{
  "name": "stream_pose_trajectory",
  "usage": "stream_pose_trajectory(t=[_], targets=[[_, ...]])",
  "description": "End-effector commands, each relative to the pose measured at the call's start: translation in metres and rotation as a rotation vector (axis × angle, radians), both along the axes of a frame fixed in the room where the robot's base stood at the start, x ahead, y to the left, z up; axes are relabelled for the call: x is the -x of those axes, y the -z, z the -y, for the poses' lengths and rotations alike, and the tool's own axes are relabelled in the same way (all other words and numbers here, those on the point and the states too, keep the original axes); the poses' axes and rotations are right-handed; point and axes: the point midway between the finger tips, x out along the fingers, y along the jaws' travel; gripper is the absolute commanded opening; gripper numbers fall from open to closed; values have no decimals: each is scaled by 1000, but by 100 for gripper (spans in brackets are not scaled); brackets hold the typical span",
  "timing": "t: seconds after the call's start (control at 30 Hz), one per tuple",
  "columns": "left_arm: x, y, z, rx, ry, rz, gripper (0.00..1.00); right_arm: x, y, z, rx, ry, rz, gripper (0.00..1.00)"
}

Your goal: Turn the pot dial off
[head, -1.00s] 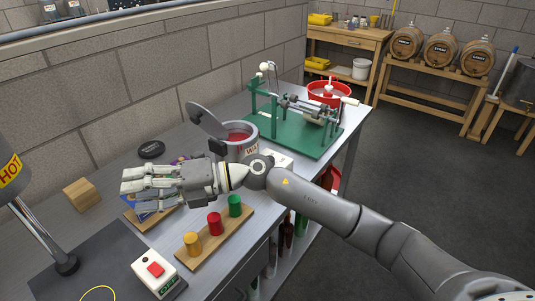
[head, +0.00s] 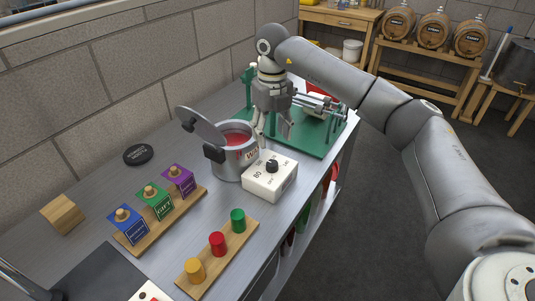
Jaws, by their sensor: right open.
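The wax pot (head: 228,163) is a grey metal pot with red wax inside and its lid (head: 201,125) tilted open. The white control box (head: 261,182) stands at its right front side. The black pot dial (head: 272,166) sits on top of the box, with small markings around it that are too small to read fully. My right gripper (head: 274,142) is open and points down, just above and behind the dial, beside the pot's rim. I see no contact with the dial. My left gripper is out of view.
Stamps on a wooden rack (head: 190,207) and coloured pegs on a wooden strip (head: 248,233) stand in front of the pot. A green-based machine (head: 318,143) is behind my right gripper. A black disc (head: 138,155) and wooden block (head: 62,216) lie left.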

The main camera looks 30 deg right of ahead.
Motion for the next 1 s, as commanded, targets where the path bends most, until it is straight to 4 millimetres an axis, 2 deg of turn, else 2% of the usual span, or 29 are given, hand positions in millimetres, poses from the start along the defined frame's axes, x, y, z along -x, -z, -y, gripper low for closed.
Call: stream_pose_trajectory(t=[0.07, 0.2, 0.33, 0.4, 0.5, 0.6, 0.7, 0.9, 1.0], targets=[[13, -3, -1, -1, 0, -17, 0, 1, 13, 0, 0, 0, -5, 52], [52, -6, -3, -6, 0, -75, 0, 2, 41, 0, -1, -1, -5, 52], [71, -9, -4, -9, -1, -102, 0, 2, 65, -1, -3, -2, -4, 52], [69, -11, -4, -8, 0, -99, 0, 1, 75, -1, -3, -3, -3, 52], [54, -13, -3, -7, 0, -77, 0, 1, 86, -1, -3, -3, -2, 52], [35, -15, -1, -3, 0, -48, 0, 1, 92, -1, -4, -4, 0, 52], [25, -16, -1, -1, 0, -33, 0, 1, 95, -1, -4, -4, 0, 52], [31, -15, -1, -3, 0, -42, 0, 1, 95, -1, -4, -4, 0, 52], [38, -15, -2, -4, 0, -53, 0, 1, 95, -1, -4, -4, 0, 41]])
